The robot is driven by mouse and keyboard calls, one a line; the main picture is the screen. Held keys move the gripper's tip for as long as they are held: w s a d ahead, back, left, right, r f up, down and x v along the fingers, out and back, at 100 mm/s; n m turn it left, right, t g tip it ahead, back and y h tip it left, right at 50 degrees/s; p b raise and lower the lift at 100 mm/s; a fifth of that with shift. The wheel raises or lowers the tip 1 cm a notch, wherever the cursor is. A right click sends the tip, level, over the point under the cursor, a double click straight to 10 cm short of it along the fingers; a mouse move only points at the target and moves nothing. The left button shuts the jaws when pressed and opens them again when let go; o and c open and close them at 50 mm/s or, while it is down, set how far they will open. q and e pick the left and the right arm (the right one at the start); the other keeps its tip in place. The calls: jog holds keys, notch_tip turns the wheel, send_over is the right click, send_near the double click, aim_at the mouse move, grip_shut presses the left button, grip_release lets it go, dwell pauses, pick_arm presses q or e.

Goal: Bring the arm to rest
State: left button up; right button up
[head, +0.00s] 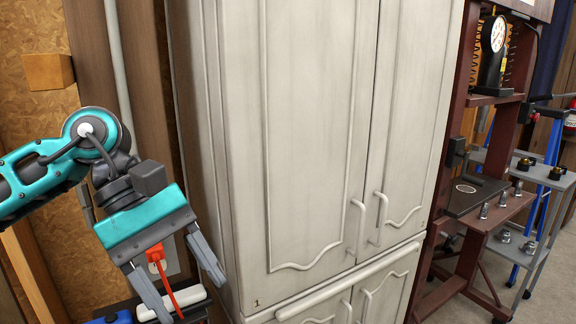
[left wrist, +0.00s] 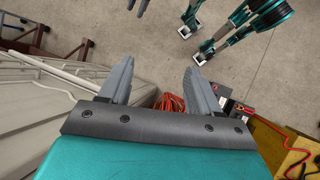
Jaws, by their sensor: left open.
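My left gripper (head: 178,281) comes in from the left in the head view, a teal body with two grey fingers pointing down and right. The fingers are spread apart with nothing between them. It is raised beside the left side of the grey-white cabinet (head: 290,130). In the left wrist view the two fingers of the left gripper (left wrist: 160,85) stand apart, with the floor (left wrist: 160,40) behind them. My right gripper is not in the head view.
An orange plug (head: 155,253) with a cord is behind the left gripper. A dark red press frame (head: 485,190) and a grey cart (head: 540,175) stand right of the cabinet. In the left wrist view, a coiled orange cord (left wrist: 172,103) lies below the fingers. Open floor shows ahead.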

pick_arm(q)
jog(key=s+d+r+n+g+h, duration=0.2)
jog(key=d+n+g+h, duration=0.1)
jog(key=d+n+h, duration=0.8)
jog(key=w+a+f+n+t+y, duration=0.1)
jog(key=w+a+f+n+t, duration=0.2)
jog(key=n+t, duration=0.65)
jog(key=w+a+f+n+t+y, duration=0.1)
jog(key=w+f+n+t, duration=0.35)
jog(key=n, duration=0.75)
jog(key=w+a+f+n+t+y, duration=0.15)
jog(key=f+n+t, duration=0.35)
jog(key=n+t, duration=0.5)
jog(key=s+a+f+n+g+y, duration=0.2)
jog(key=f+n, duration=0.4)
jog(key=f, duration=0.3)
jog(key=s+a+f+n+g+y, duration=0.2)
jog(key=s+a+f+n+y, duration=0.3)
jog(key=s+f+n, duration=0.1)
jog(key=s+a+f+n+g+y, duration=0.3)
jog(key=f+n, duration=0.4)
jog(key=f, duration=0.4)
jog(key=s+a+y, duration=0.1)
jog(key=s, duration=0.1)
jog(key=shift+s+a+f, duration=0.15)
jog(key=shift+s+f, duration=0.15)
jog(key=shift+s, duration=0.1)
jog(key=shift+y, duration=0.25)
jog(key=shift+c, duration=0.4)
